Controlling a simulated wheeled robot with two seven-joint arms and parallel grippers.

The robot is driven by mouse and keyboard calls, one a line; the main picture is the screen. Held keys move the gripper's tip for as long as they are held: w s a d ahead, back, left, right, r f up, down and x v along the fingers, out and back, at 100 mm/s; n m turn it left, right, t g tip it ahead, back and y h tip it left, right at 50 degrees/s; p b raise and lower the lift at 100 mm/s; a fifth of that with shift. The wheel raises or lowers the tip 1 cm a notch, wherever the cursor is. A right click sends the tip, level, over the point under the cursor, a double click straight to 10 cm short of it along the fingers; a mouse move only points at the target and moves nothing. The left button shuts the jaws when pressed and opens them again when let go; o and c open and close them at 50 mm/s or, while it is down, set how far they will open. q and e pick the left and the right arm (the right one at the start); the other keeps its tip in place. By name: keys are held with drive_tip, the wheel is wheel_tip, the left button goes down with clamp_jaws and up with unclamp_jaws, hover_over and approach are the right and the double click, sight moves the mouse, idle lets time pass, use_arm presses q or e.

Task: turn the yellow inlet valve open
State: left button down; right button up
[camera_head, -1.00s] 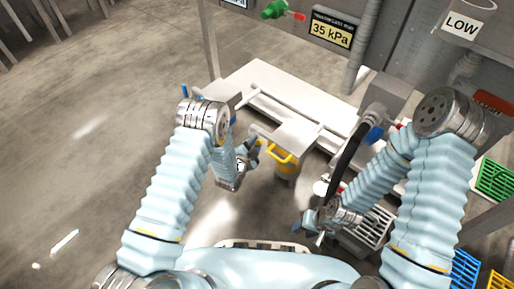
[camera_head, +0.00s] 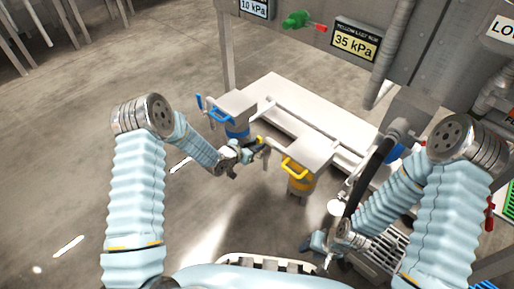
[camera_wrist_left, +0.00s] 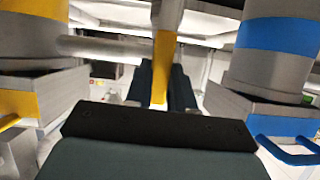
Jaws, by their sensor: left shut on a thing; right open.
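The yellow inlet valve's lever (camera_head: 260,139) shows as a small yellow piece left of the yellow-banded canister (camera_head: 300,186) in the head view. In the left wrist view the yellow lever (camera_wrist_left: 161,68) runs down between the two dark fingers. My left gripper (camera_head: 258,150) is shut on this lever; its fingers hide part of it. The valve's body and exact angle are not clear. My right gripper (camera_head: 325,248) is open, low at the right, well away from the valve.
A blue-banded canister (camera_head: 237,130) with a blue handle stands left of the lever; a blue lever (camera_head: 199,101) is beyond it. A white bench (camera_head: 285,95) lies behind. Signs reading 10 kPa (camera_head: 254,7) and 35 kPa (camera_head: 356,42) hang above.

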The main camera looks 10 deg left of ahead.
use_arm(q)
drive_tip(key=shift+w+r, duration=0.25)
drive_tip(key=shift+w, duration=0.05)
drive_tip(key=c, duration=1)
unclamp_jaws()
drive_tip(key=shift+h, duration=0.3)
drive_tip(key=shift+o, duration=0.2)
drive_tip(key=shift+f, duration=0.15)
drive_tip(key=shift+a, duration=0.1)
drive_tip(key=shift+s+a, duration=0.1)
drive_tip(key=shift+s, duration=0.1)
drive_tip(key=p+v, duration=0.2)
drive_tip(key=v, duration=1.1)
drive_tip(key=shift+r, duration=0.25)
drive_tip(key=shift+s, duration=0.15)
